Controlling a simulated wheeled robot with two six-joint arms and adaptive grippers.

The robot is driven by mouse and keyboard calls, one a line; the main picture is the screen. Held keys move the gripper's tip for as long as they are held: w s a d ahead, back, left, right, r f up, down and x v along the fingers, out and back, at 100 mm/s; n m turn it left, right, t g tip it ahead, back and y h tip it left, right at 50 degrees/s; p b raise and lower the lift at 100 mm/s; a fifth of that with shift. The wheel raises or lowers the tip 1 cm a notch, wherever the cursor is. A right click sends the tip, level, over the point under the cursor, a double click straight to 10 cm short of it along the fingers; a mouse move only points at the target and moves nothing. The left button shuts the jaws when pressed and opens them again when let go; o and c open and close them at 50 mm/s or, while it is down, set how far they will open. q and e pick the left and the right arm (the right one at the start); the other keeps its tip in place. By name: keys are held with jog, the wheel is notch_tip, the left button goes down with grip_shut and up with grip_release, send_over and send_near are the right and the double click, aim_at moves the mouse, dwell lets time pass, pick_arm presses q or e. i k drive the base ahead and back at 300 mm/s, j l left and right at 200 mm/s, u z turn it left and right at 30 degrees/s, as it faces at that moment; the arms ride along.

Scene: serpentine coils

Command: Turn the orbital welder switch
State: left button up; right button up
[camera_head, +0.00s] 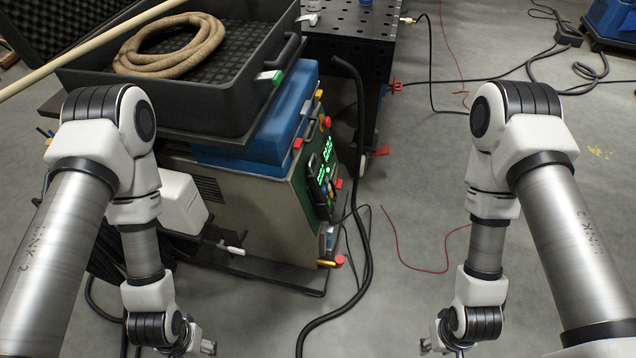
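The orbital welder (265,212) is a grey box with a green front panel (304,190), low in the middle left. The panel faces right and shows at a steep angle, with lit green displays and several coloured knobs and buttons. I cannot make out which of these is the switch. My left gripper (208,347) is at the bottom edge, in front of the welder and well apart from the panel. My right gripper (427,345) is at the bottom edge over bare floor, right of the welder. Both are small and partly cut off, so their opening is unclear.
A blue case (268,135) and a black tray (200,112) with a tan hose coil (150,62) sit above the welder. A thick black cable (366,215) hangs beside the panel. A black perforated table (352,32) stands behind. Floor to the right is mostly free, with thin cables (398,250).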

aim_at(338, 182)
jog(key=i+l, duration=0.55)
jog(key=i+l+z, duration=0.15)
jog(key=z, duration=0.2)
jog(key=i+z, duration=0.55)
jog(key=z, duration=0.2)
